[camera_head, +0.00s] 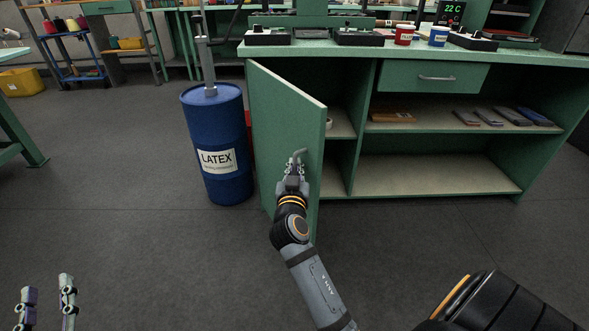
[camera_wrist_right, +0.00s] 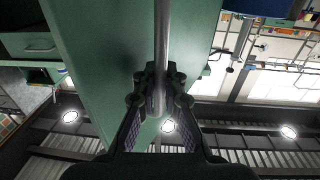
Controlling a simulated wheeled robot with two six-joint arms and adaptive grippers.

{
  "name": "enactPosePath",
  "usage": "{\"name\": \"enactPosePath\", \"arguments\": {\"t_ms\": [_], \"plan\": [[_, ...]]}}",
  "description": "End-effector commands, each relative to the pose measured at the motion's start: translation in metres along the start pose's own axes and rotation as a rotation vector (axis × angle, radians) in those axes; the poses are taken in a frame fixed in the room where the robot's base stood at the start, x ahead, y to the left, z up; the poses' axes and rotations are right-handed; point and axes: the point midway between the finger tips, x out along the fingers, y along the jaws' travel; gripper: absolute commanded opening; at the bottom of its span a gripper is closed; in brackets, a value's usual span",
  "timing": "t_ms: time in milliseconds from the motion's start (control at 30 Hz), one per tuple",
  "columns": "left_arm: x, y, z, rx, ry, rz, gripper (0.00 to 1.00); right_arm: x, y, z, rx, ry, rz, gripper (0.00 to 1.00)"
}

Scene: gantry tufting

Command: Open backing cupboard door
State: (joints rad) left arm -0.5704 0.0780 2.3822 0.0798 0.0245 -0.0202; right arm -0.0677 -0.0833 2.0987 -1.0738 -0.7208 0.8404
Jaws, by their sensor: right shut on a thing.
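The green backing cupboard door (camera_head: 285,125) stands swung out from the left end of the workbench, and the shelves behind it show. Its grey bar handle (camera_head: 299,154) is near the door's free edge. My right gripper (camera_head: 293,177) is shut on this handle. In the right wrist view the fingers (camera_wrist_right: 158,95) close around the handle bar (camera_wrist_right: 162,45), with the green door face (camera_wrist_right: 115,60) right behind it. My left gripper (camera_head: 46,300) is at the lower left, fingers apart and empty, far from the door.
A blue latex drum (camera_head: 218,165) with a pump stands just left of the door. The bench (camera_head: 440,170) has open shelves with several flat items, a drawer (camera_head: 435,77), and cups and devices on top. The grey floor in front is clear.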

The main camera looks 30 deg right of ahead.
Motion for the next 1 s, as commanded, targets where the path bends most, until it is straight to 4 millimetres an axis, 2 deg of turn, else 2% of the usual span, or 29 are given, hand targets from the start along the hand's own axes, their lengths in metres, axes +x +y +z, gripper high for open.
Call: {"name": "enactPosePath", "arguments": {"t_ms": [33,500,533,600,867,1000], "plan": [[0.0,0.0,-0.002,0.001,0.01,0.0,0.4,-0.001,0.002,0.006,-0.004,-0.012,0.006,0.0],[0.001,0.0,-0.007,0.002,0.029,0.0,0.4,0.0,0.001,0.006,-0.003,-0.014,0.006,0.0],[0.001,0.0,-0.007,0.002,0.029,0.0,0.4,0.0,0.001,0.006,-0.003,-0.014,0.006,0.1],[0.001,0.0,-0.007,0.002,0.029,0.0,0.4,0.0,0.001,0.006,-0.003,-0.013,0.006,0.19],[0.001,0.0,-0.006,0.003,0.026,0.0,0.4,0.0,0.0,0.003,-0.001,-0.007,0.003,0.19],[0.001,0.0,-0.006,0.004,0.025,0.001,0.4,0.001,0.0,-0.011,0.004,-0.003,0.003,0.19]]}}
